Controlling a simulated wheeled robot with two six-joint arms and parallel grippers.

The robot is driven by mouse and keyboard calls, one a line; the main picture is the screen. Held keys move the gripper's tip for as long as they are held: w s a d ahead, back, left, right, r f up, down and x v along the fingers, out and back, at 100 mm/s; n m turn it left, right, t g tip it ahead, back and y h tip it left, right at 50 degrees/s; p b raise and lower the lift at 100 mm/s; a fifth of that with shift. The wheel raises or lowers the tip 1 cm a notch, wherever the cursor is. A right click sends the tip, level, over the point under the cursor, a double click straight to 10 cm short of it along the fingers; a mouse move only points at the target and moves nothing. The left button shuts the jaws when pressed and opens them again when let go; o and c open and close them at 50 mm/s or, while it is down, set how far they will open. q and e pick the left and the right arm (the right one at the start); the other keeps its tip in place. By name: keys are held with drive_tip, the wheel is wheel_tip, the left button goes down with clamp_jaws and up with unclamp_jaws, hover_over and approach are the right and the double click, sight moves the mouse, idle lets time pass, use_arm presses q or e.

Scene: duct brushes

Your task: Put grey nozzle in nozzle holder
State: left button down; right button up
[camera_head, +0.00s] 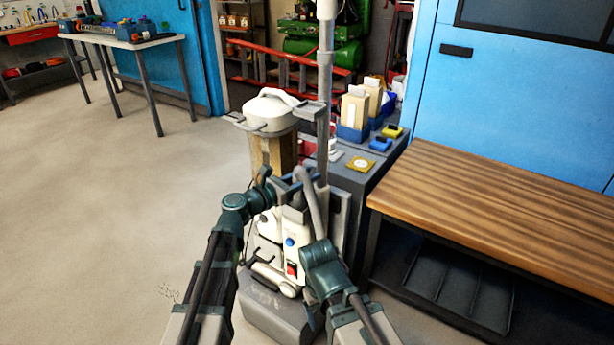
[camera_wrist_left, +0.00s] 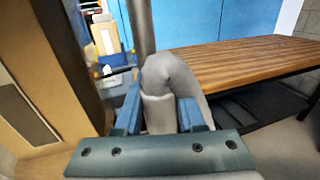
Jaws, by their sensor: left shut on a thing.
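The grey nozzle (camera_head: 312,200) is a bent grey tube in front of the upright pole, above the white machine. My left gripper (camera_head: 298,178) is shut on it. In the left wrist view, the bend of the grey nozzle (camera_wrist_left: 168,75) rises between the two blue fingers of the left gripper (camera_wrist_left: 161,115), and its far side curves down to the right. The lower part is hidden behind the gripper body. My right arm shows in the head view, but its jaws do not. I cannot pick out the nozzle holder with certainty.
A machine with a white lid (camera_head: 268,108) and a grey base (camera_head: 270,312) stands around the pole (camera_head: 325,90). A wooden bench (camera_head: 500,205) is at right. Open floor (camera_head: 110,210) lies at left.

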use_arm(q)
drive_tip(key=shift+c, duration=2.1)
unclamp_jaws()
drive_tip(key=shift+s, duration=0.1)
drive_tip(key=v, duration=1.4)
wheel_tip(320, 180, up, 5)
drive_tip(key=p, duration=0.5)
drive_tip(key=shift+d+r, duration=0.1)
